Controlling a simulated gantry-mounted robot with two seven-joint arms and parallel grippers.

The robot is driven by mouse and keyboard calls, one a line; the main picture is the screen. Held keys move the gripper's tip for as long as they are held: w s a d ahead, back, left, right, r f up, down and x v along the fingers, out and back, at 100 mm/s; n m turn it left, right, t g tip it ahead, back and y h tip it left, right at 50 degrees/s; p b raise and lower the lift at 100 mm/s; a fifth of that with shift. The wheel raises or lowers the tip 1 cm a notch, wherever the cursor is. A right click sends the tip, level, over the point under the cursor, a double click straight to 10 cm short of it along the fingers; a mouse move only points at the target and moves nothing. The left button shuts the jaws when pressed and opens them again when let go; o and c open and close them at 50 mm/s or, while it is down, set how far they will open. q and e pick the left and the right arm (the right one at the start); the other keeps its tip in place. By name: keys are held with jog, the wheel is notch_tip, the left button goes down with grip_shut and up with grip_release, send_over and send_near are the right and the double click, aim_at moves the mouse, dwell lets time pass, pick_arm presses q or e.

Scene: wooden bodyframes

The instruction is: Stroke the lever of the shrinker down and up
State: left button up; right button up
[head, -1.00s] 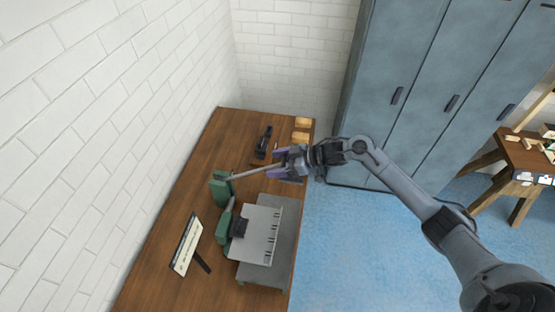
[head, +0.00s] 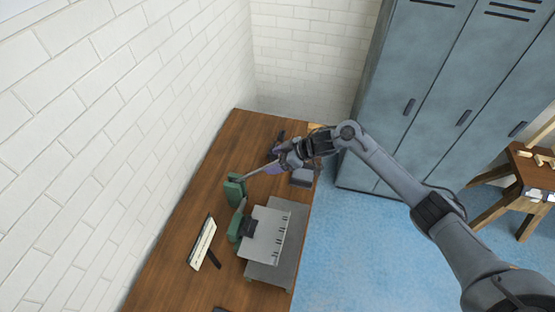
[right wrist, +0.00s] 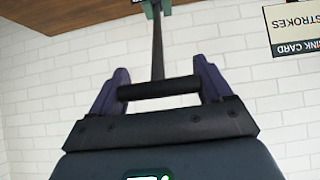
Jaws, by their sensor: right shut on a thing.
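The green shrinker (head: 235,190) stands on the wooden bench. Its thin grey lever (head: 257,170) slants up and right to my right gripper (head: 275,162). In the right wrist view the lever shaft (right wrist: 158,45) ends in a black cross handle (right wrist: 158,90). The purple fingers of my right gripper (right wrist: 160,88) stand at either end of this handle, shut on it. The arm partly hides the handle in the head view. My left gripper is not in view.
A second green machine (head: 236,226) and a slotted metal sheet (head: 266,238) are close in front of the shrinker. A card on a stand (head: 202,243) is at the left. White brick wall borders the bench (head: 215,175); blue lockers (head: 425,100) stand behind right.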

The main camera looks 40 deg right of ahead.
jog(key=o, duration=1.1)
jog(key=shift+w+a+r, duration=0.15)
jog(key=shift+r, duration=0.2)
jog(key=shift+c, duration=0.2)
jog(key=o, duration=0.4)
jog(key=shift+w+a, duration=0.1)
jog(key=shift+c, duration=0.2)
jog(key=shift+f, duration=0.15)
jog(key=b+v, duration=0.2)
jog(key=v, duration=0.9)
